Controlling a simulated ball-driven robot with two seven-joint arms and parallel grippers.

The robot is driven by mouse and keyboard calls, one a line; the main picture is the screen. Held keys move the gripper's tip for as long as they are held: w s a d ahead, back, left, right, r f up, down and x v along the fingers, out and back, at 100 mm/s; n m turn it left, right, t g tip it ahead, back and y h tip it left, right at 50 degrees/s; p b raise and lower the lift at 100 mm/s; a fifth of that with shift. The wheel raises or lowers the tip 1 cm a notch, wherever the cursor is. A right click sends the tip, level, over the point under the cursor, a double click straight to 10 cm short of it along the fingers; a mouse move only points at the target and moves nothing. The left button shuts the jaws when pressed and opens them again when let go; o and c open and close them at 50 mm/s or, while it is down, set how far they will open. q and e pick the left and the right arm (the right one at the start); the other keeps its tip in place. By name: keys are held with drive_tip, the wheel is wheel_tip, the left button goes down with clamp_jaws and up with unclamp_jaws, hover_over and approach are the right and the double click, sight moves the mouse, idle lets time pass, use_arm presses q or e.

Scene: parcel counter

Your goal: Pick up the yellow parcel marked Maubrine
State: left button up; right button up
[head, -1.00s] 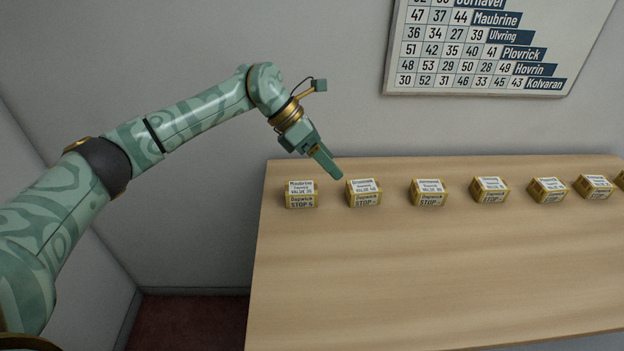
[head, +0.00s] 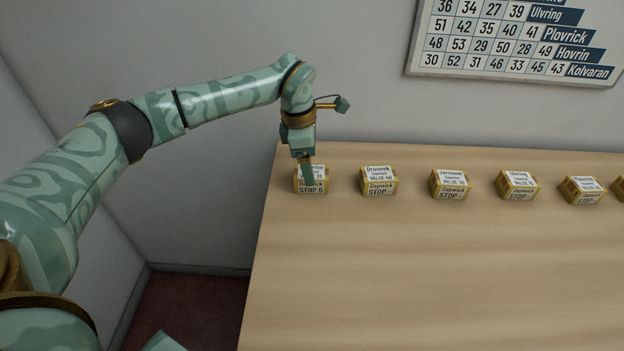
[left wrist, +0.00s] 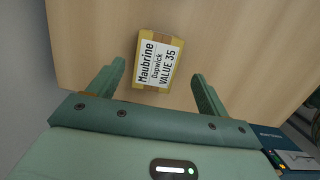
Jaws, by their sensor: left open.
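The yellow parcel marked Maubrine (head: 313,187) is the leftmost parcel on the counter, near its back left corner. My left gripper (head: 307,182) is above it in the head view and hides part of its label. In the left wrist view the Maubrine parcel (left wrist: 157,60) shows its label "Maubrine, Dapwick, VALUE 35". The left gripper's fingers (left wrist: 158,82) are open, one to each side of the parcel, which lies ahead of and between the fingertips. I see no contact with it. My right gripper is not in view.
More yellow parcels stand in a row to the right, the nearest marked Drosmek (head: 378,182), with a gap between. The wooden counter (head: 420,270) is clear in front of the row. A number board (head: 515,40) hangs on the wall behind.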

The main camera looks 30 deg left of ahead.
use_arm(q)
drive_tip(key=f, duration=0.1)
drive_tip(key=f+b, duration=0.1)
drive_tip(key=f, duration=0.1)
drive_tip(key=w+f, duration=0.1)
drive_tip(key=f, duration=0.1)
drive_tip(key=shift+d, duration=0.1)
drive_tip(key=shift+s+r, duration=0.1)
drive_tip(key=shift+r, duration=0.05)
drive_tip(key=c, duration=1.1)
drive_tip(key=shift+r, duration=0.1)
drive_tip(key=shift+c, duration=0.2)
